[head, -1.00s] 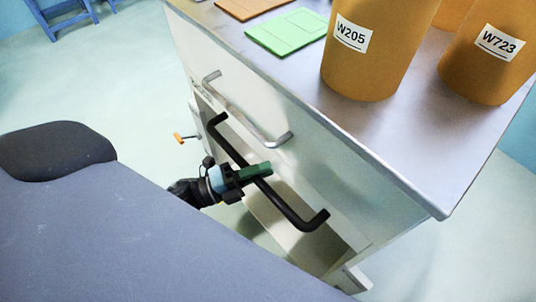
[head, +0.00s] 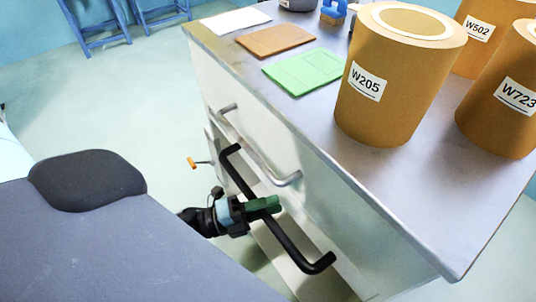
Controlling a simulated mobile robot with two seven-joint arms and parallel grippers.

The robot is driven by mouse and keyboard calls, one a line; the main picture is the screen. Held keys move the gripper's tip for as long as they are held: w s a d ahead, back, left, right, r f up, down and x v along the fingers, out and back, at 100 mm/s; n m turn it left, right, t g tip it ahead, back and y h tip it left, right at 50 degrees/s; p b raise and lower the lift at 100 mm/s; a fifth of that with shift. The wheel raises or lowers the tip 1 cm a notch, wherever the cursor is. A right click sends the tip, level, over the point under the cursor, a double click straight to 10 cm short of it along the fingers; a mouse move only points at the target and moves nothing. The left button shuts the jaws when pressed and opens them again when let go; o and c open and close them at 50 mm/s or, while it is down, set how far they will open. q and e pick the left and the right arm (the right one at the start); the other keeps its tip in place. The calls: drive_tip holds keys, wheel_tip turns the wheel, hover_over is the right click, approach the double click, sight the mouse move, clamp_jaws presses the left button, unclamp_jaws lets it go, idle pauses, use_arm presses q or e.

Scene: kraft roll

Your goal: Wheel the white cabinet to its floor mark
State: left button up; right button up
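The white cabinet (head: 250,126) stands on the pale green floor with a grey metal top. A black push handle (head: 290,246) and a silver drawer handle (head: 262,150) run along the side facing me. My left gripper (head: 265,205), with green fingers, is at the middle of the black handle and appears closed around it. My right gripper is out of view. No floor mark shows in this view.
Kraft rolls labelled W205 (head: 396,85), W723 (head: 505,105) and W502 (head: 482,35) stand on the top, beside a green folder (head: 304,71) and a brown one (head: 275,40). An orange-knobbed lever (head: 192,162) sticks out low. Blue stools (head: 100,25) stand at the back left.

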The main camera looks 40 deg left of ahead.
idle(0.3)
use_arm(q)
drive_tip(key=b+v, duration=0.1)
drive_tip(key=v, duration=0.6)
drive_tip(key=shift+s+a, duration=0.25)
drive_tip(key=shift+s, duration=0.05)
drive_tip(key=shift+f, duration=0.1)
